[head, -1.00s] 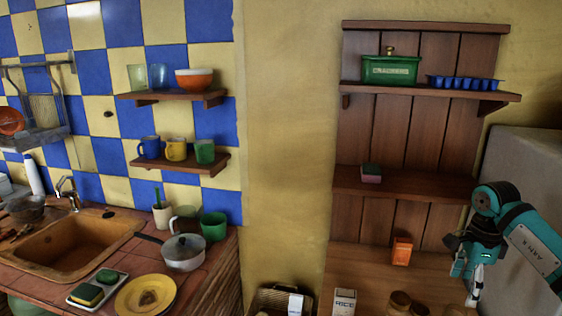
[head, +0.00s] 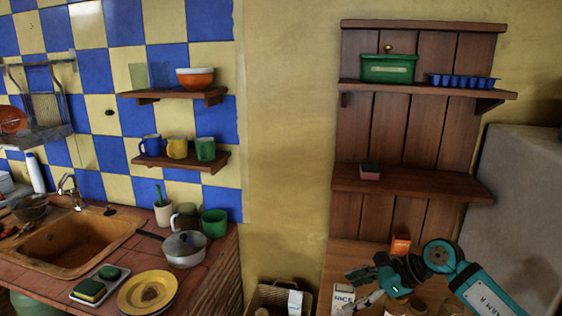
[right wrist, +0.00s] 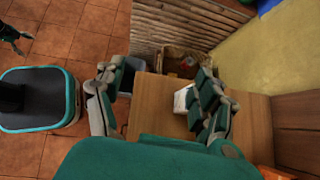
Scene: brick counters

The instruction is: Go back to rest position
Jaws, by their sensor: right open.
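My right gripper (head: 362,287) is at the lower right of the head view, in front of the wooden shelf unit, with its fingers pointing left. It is open and empty; in the right wrist view its two fingers (right wrist: 158,82) stand wide apart over the wooden counter and the floor. A white box labelled RICE (head: 342,298) is just beside and partly behind the fingers in the head view. A dark gripper-like part, likely my left gripper (right wrist: 14,38), shows small at the upper left edge of the right wrist view; its jaws are unclear.
The shelf unit (head: 420,185) holds a green tin (head: 388,68), blue cups and a small sponge. A basket (head: 268,297) is on the floor. A sink counter is at left.

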